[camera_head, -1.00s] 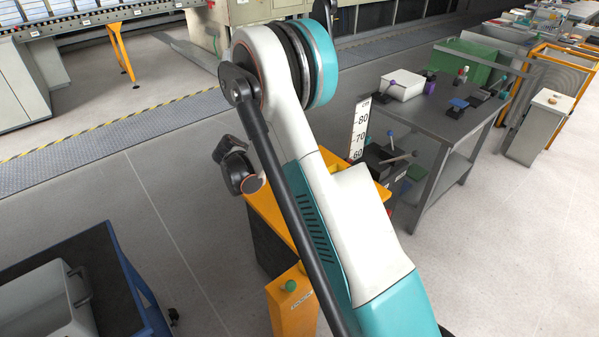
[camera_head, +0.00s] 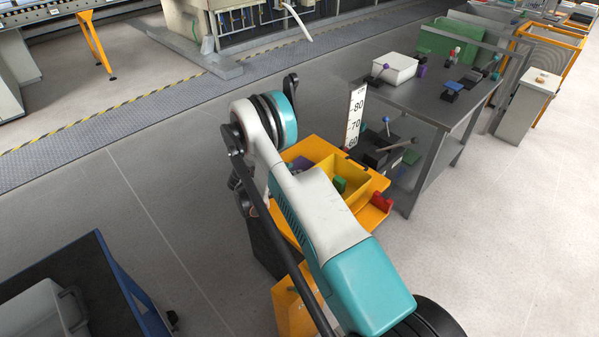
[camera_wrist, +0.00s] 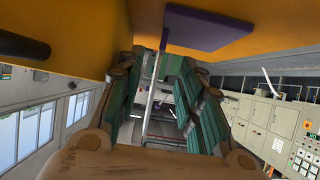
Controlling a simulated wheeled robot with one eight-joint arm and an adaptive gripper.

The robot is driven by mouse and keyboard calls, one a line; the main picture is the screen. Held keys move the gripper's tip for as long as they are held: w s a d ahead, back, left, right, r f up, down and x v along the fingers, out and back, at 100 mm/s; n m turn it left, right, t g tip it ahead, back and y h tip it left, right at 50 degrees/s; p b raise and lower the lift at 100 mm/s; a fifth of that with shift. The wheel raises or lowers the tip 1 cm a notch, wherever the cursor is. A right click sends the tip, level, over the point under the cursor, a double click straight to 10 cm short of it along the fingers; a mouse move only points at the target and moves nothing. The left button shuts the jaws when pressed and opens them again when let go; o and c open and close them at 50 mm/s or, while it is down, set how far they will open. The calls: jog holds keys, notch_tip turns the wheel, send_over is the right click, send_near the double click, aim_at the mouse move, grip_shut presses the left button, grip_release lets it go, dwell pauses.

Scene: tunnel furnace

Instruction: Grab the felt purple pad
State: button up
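The purple pad (camera_wrist: 206,32) is a flat, dark purple rectangle. In the wrist view it lies against an orange-yellow surface (camera_wrist: 275,32) at the top of the picture. In the head view my arm hides the gripper.
The tray also holds a green block (camera_head: 340,184), with a red part (camera_head: 379,200) at its right. A ruler board (camera_head: 354,116) stands behind it. A grey metal table (camera_head: 412,98) is close behind right. A blue cart (camera_head: 118,262) is front left. Floor between is clear.

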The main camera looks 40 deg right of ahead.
jog(key=b+x, duration=0.1)
jog(key=x, duration=0.3)
jog(key=shift+d+f, duration=0.1)
jog(key=shift+d, duration=0.1)
jog(key=b+x, duration=0.1)
jog(key=x, duration=0.1)
jog(key=b+x, duration=0.1)
jog(key=x, duration=0.1)
jog(key=shift+w+f, duration=0.15)
jog(key=shift+w, duration=0.1)
jog(key=shift+w+d+f+b, duration=0.1)
jog(key=shift+d+b, duration=0.25)
jog(key=shift+d, duration=0.1)
jog(key=shift+c, duration=0.6)
grip_shut()
